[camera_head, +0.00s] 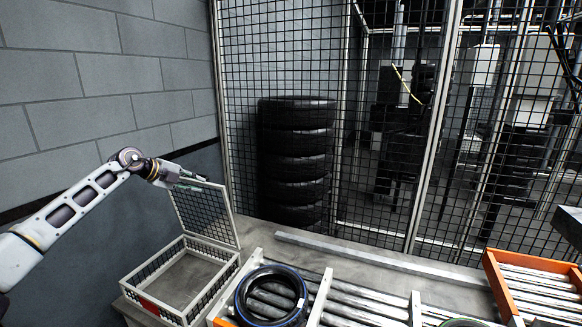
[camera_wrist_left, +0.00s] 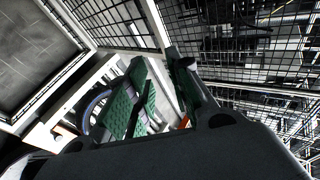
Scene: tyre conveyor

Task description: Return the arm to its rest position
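My left arm comes in from the left in the head view, stretched out and raised above the wire basket (camera_head: 133,273). My left gripper (camera_head: 200,183) is at its end, in front of the basket's upright mesh lid (camera_head: 214,229). The gripper is open and empty. In the left wrist view its green-padded fingers (camera_wrist_left: 160,82) stand apart with nothing between them. My right gripper is not in view.
A black tyre with a blue edge (camera_head: 243,293) lies on the roller conveyor (camera_head: 347,300). Part of another ring (camera_head: 462,322) shows at the bottom edge. A tyre stack (camera_head: 295,165) stands behind the mesh fence (camera_head: 400,150). A block wall (camera_head: 90,80) is at the left.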

